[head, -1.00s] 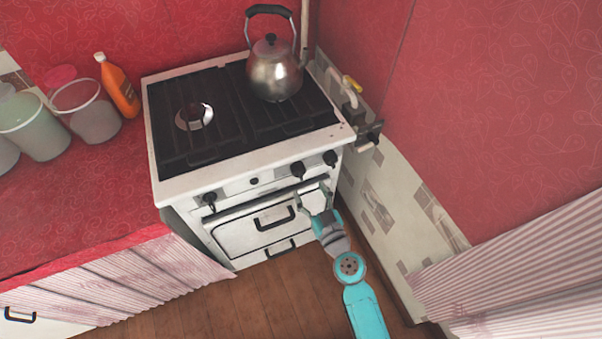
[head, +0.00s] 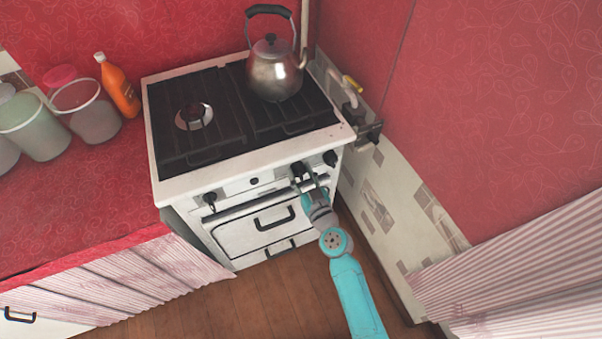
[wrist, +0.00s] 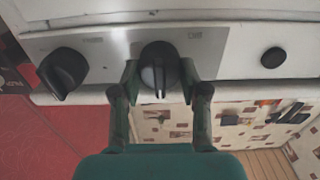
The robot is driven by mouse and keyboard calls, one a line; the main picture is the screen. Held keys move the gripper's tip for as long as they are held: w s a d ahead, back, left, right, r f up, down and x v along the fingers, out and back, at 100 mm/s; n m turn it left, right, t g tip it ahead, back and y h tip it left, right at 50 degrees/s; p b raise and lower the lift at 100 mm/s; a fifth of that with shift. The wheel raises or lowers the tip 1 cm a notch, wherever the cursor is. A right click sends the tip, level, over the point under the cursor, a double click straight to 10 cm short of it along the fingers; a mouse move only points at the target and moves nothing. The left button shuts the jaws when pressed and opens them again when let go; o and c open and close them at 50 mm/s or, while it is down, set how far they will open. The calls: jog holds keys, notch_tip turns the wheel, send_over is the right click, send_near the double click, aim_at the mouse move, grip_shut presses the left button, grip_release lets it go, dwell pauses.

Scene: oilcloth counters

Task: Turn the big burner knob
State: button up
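A row of black knobs sits on the white front panel of the stove (head: 180,188). My gripper (head: 307,178) has reached the middle-right knob (head: 296,170). In the wrist view my gripper (wrist: 159,74) is open, with one finger on each side of this round knob (wrist: 159,66). The knob's ridge points toward my palm, and thin gaps seem to show beside the fingers. The right-hand knob (head: 330,158) appears at the left in the wrist view (wrist: 63,74). Another knob (head: 210,198) is at the panel's left. The pictures do not settle which is the big burner knob.
A small black button (head: 254,181) is on the panel. The oven door handle (head: 274,218) is below. A metal kettle (head: 275,75) stands on the back right burner. A gas pipe and valve (head: 368,134) are close on the right wall. Open floor lies in front.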

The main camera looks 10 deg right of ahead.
jog(key=c, duration=0.4)
jog(key=shift+d+m, duration=0.15)
jog(key=shift+m, duration=2.95)
jog(key=o, duration=1.1)
